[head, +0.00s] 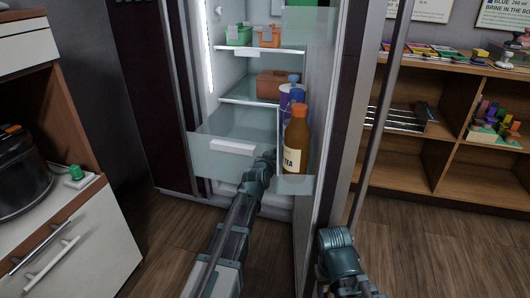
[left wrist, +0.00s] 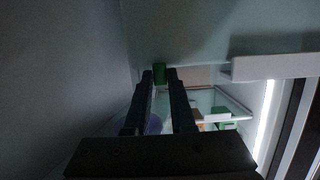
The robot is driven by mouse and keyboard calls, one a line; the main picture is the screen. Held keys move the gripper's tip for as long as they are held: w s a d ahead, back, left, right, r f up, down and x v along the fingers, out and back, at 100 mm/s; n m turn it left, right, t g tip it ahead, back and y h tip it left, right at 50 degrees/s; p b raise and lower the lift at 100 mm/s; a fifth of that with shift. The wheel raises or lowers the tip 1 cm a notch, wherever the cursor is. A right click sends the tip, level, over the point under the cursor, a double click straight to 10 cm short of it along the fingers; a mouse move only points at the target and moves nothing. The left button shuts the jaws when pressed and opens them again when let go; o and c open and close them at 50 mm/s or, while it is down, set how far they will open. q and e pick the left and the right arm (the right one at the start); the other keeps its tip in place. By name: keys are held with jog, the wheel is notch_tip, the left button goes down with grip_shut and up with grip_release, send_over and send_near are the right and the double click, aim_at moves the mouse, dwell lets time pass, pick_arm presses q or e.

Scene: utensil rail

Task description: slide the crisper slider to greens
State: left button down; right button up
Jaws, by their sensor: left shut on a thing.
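The open fridge has a clear crisper drawer (head: 212,163) with a white handle (head: 233,147) low inside. My left gripper (head: 269,156) reaches to the right end of the drawer front, beside the door bin.
The open door's bin holds a brown tea bottle (head: 296,138) and a purple container (head: 285,97), close to my left gripper. Green and orange tubs stand on the upper shelf (head: 262,49). A cabinet (head: 82,240) stands left, and a wooden shelf unit (head: 400,180) right.

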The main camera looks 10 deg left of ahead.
pick_arm(q)
jog(key=shift+d, duration=0.15)
jog(key=c, duration=0.9)
grip_release()
jog(key=shift+s, duration=0.15)
jog(key=s, duration=0.5)
jog(key=shift+s, duration=0.4)
jog(key=shift+s, duration=0.1)
